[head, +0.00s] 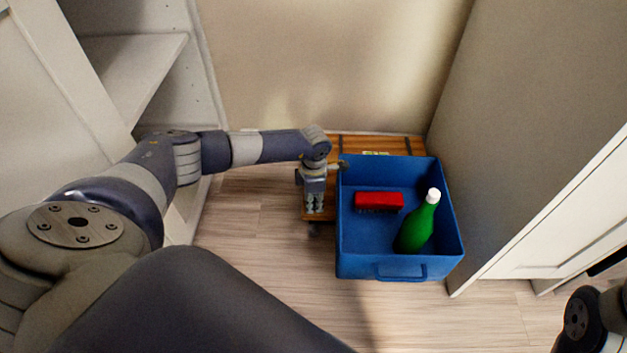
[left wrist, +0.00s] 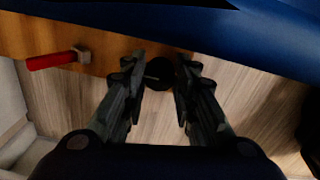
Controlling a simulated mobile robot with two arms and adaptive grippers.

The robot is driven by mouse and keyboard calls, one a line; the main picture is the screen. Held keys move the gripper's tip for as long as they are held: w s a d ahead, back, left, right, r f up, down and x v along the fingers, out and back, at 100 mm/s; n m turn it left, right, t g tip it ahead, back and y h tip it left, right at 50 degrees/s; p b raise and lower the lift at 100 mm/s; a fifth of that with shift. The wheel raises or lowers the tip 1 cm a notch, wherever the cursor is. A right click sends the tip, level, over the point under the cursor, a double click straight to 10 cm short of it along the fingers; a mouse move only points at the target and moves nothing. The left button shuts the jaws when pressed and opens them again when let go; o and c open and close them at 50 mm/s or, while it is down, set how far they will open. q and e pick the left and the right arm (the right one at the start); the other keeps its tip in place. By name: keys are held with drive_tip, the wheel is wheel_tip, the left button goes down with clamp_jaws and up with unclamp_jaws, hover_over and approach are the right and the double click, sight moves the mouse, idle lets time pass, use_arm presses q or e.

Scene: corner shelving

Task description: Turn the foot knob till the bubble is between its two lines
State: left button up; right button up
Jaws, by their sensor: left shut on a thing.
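The wooden platform (head: 405,145) stands on the floor at the back, mostly hidden under the blue crate. A small yellow-green level vial (head: 376,153) shows at its back part; the bubble and its lines are too small to make out. My left gripper (head: 314,208) points down at the platform's front left corner. In the left wrist view, the round black foot knob (left wrist: 160,74) sits between the fingertips of my left gripper (left wrist: 158,80), which is shut on it. My right gripper is out of view.
The blue crate (head: 361,268) holds a red brush (head: 379,201) and a green bottle (head: 416,230), close right of my left gripper. A red-handled part (left wrist: 52,60) lies at the platform's edge. Cabinets stand at both sides; the floor (head: 235,225) left of the crate is clear.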

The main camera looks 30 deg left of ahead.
sight(314, 203)
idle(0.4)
use_arm(q)
drive_tip(key=o, duration=1.1)
drive_tip(key=shift+r, duration=0.1)
wheel_tip(314, 203, up, 12)
drive_tip(key=shift+s+d+f, duration=0.1)
